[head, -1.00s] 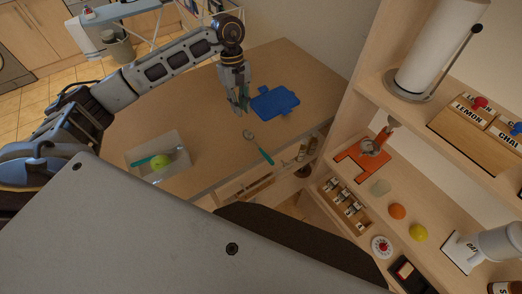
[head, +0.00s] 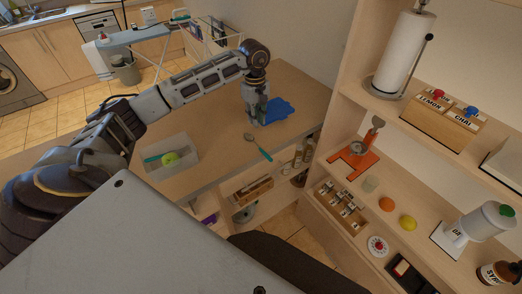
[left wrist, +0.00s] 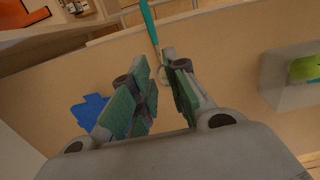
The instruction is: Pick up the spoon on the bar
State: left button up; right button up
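The spoon (head: 265,153) has a teal handle and a grey bowl, and lies on the wooden bar top near its edge. It also shows in the left wrist view (left wrist: 149,24), at the top middle, beyond my fingertips. My left gripper (head: 256,120) is above the bar, close to the spoon's bowl end but apart from it. My right gripper is not in view.
A blue flat item (head: 277,112) lies on the bar just behind my left gripper. A pale bin (head: 184,163) with a green round thing and a teal item stands left on the bar. Shelves with a paper towel roll (head: 402,52) rise at the right.

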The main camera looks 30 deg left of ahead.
pick_arm(q)
jog(key=b, duration=0.4)
send_over(258, 145)
jog(key=shift+f, duration=4.5)
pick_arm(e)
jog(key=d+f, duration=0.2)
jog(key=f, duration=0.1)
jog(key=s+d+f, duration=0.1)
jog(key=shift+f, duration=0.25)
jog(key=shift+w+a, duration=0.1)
